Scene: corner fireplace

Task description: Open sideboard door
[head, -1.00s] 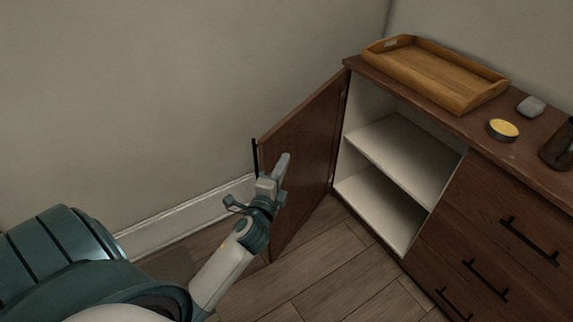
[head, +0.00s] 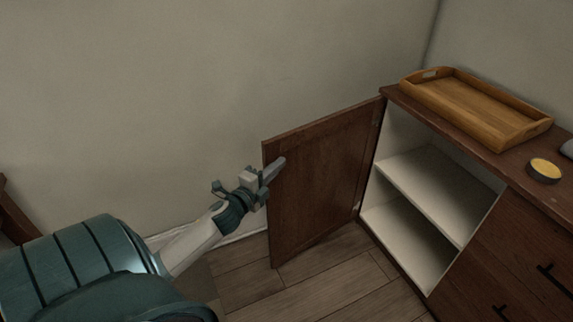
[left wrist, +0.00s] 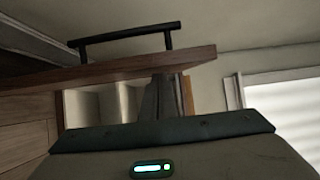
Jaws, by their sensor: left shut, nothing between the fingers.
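The sideboard (head: 485,255) is dark brown wood and stands at the right in the head view. Its door (head: 325,180) hangs wide open to the left, showing a pale interior with one shelf (head: 437,190). My left gripper (head: 277,167) is shut and empty at the door's free edge, in front of its inner face; I cannot tell whether it touches. In the left wrist view the door edge (left wrist: 130,70) crosses above the gripper, with the black bar handle (left wrist: 125,34) on its far side. The handle is hidden in the head view. My right gripper is not in view.
A wooden tray (head: 478,108), a yellow candle tin (head: 544,170) and a grey stone-like object (head: 567,149) sit on the sideboard top. Drawers with black handles (head: 553,280) are at the lower right. A bare wall stands behind the door. Wood floor (head: 335,280) is clear in front.

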